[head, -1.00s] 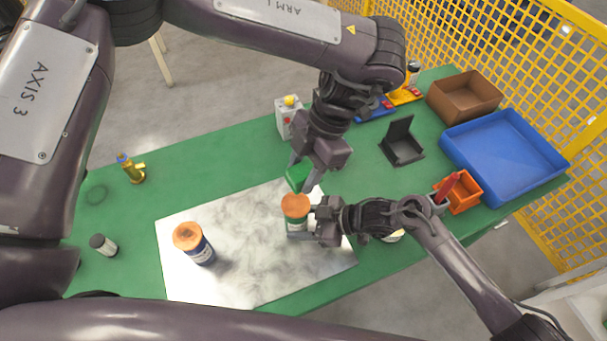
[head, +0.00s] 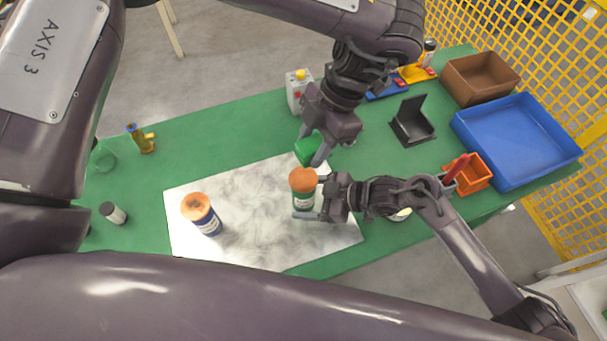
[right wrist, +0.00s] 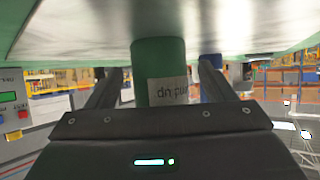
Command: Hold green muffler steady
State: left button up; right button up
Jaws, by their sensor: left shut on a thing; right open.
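The green muffler (head: 303,200) is an upright cylinder with an orange top and a pale label, standing on the shiny metal sheet (head: 255,240). My right gripper (head: 314,197) is open, its fingers on either side of the muffler. In the right wrist view the muffler (right wrist: 158,60) shows between the two spread fingers, with a gap at each side. My left gripper (head: 311,147) is shut on a green block (head: 307,151), just behind the muffler in the head view. Whether the block touches the muffler is unclear.
A blue muffler with an orange top (head: 201,213) stands left on the sheet. The green table's left part is mostly open.

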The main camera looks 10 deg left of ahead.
jog(key=v, duration=1.2)
